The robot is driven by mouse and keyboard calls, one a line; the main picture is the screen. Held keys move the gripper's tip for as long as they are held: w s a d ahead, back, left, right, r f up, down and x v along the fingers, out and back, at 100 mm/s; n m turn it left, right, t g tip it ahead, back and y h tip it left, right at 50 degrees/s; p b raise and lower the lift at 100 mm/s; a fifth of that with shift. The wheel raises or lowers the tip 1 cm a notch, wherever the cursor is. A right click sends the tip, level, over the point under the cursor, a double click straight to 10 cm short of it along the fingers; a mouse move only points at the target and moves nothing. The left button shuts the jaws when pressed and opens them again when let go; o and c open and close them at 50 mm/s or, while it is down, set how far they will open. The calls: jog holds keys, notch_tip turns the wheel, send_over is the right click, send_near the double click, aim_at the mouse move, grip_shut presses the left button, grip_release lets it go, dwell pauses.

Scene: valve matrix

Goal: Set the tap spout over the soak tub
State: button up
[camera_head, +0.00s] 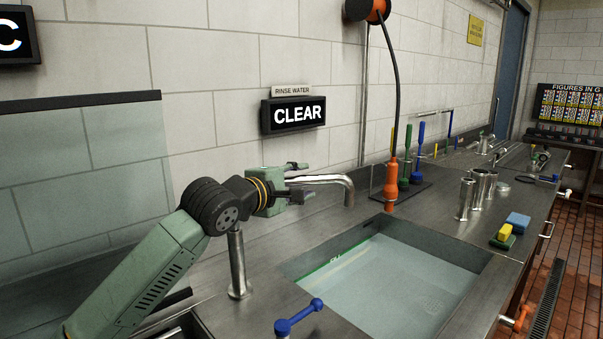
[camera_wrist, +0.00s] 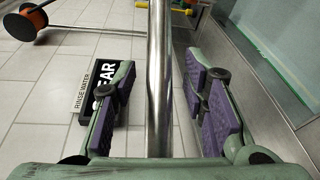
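The metal tap spout (camera_head: 325,180) runs from between my fingers to a bent-down end. In the head view that end appears above the back edge of the soak tub (camera_head: 478,282), a sunken basin with pale water; I cannot tell whether it is over the water. The tap's upright post (camera_head: 238,262) stands on the counter left of the tub. My gripper (camera_head: 297,182) is open around the spout. In the wrist view the spout pipe (camera_wrist: 160,80) passes between the purple pads of my gripper (camera_wrist: 163,88), with gaps on both sides.
A lit "CLEAR" sign (camera_head: 295,114) hangs on the wall behind. An orange-handled hose sprayer (camera_head: 391,185) and upright brushes stand behind the tub. A blue lever (camera_head: 298,318) is at the front. A clear panel (camera_head: 85,165) stands left.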

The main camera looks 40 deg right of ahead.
jog(key=shift+w+d+f, duration=0.1)
jog(key=shift+w+d, duration=0.15)
jog(key=shift+d, duration=0.25)
grip_shut()
dwell(0.6)
